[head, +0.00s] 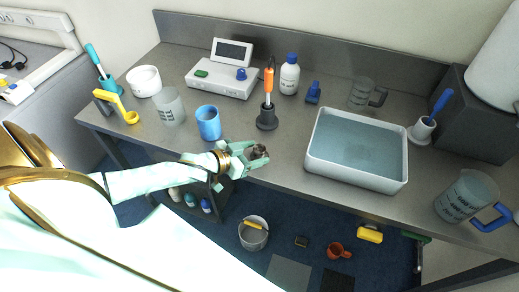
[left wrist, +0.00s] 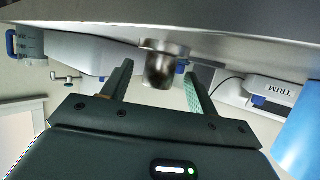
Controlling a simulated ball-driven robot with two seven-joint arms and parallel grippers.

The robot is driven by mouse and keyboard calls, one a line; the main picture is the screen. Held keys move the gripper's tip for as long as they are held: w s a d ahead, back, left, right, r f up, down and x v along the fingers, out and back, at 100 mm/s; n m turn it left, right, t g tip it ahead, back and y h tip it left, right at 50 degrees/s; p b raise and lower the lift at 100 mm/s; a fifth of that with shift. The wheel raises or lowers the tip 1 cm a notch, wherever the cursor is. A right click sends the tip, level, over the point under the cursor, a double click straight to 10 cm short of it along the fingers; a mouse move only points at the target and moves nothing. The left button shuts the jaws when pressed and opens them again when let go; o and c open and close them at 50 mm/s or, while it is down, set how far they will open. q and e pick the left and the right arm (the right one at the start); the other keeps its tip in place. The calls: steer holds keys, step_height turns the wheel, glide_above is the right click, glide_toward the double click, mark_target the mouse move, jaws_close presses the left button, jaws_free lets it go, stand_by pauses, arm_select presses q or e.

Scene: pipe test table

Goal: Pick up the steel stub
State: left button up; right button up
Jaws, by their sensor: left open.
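The steel stub (head: 259,149) is a small, dark metallic cylinder at the front edge of the grey table. In the head view it is partly hidden by the fingers of my left gripper (head: 256,158). In the left wrist view the stub (left wrist: 160,68) appears between the two dark fingers of my left gripper (left wrist: 158,76). The gripper is open, with a visible gap on each side of the stub. I cannot tell how deep the stub sits between the fingers. My right gripper is not in view.
A blue cup (head: 208,122) stands just left of my gripper. An orange-handled tool in a dark stand (head: 267,117) is behind the stub. A bucket (head: 253,235) stands on the floor below.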

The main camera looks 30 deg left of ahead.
mark_target(263, 152)
arm_select(q)
steer(key=x, duration=0.4)
steer(key=shift+f+b, duration=0.25)
steer(key=shift+b, duration=0.15)
steer(key=shift+s, duration=0.1)
steer(key=shift+c, duration=0.3)
steer(key=c, duration=1.1)
